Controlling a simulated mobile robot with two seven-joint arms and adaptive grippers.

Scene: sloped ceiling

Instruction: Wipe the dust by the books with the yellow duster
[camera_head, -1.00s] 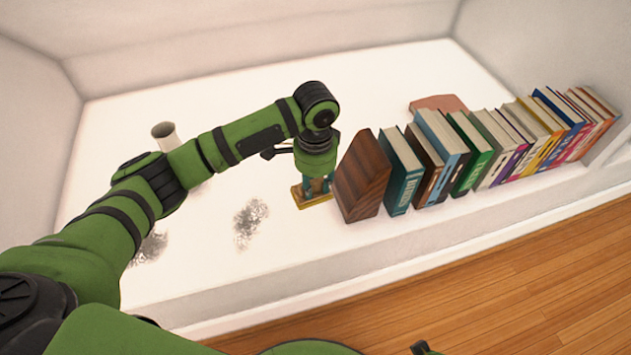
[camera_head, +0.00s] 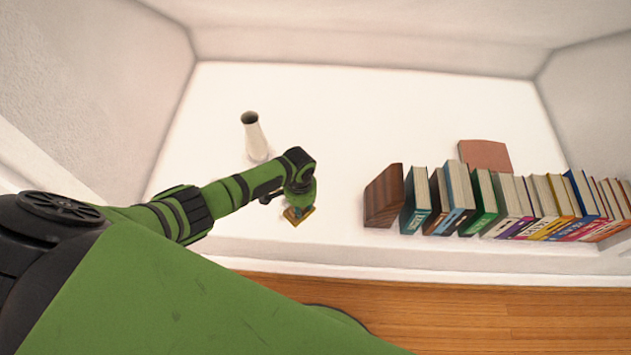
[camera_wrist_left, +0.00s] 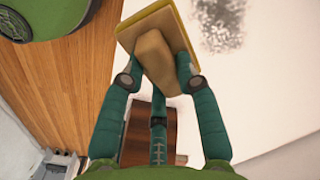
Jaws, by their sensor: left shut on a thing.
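The yellow duster (camera_head: 299,216) is in my left gripper (camera_head: 298,203), just above or on the white surface; I cannot tell if it touches. In the left wrist view the shut fingers of my left gripper (camera_wrist_left: 160,75) hold the duster's tan handle, with the duster's flat yellow pad (camera_wrist_left: 128,37) beyond. A grey dust patch (camera_wrist_left: 221,24) lies on the white surface close beside the pad. No dust shows clearly in the head view, where my arm covers part of the surface. The row of books (camera_head: 480,205) stands to the right, apart from the duster. My right gripper is not in view.
A brown wooden block (camera_head: 384,197) stands at the left end of the books. A pale vase (camera_head: 255,138) stands behind my left arm. A flat reddish piece (camera_head: 485,155) lies behind the books. The front edge drops to a wooden floor (camera_head: 450,310).

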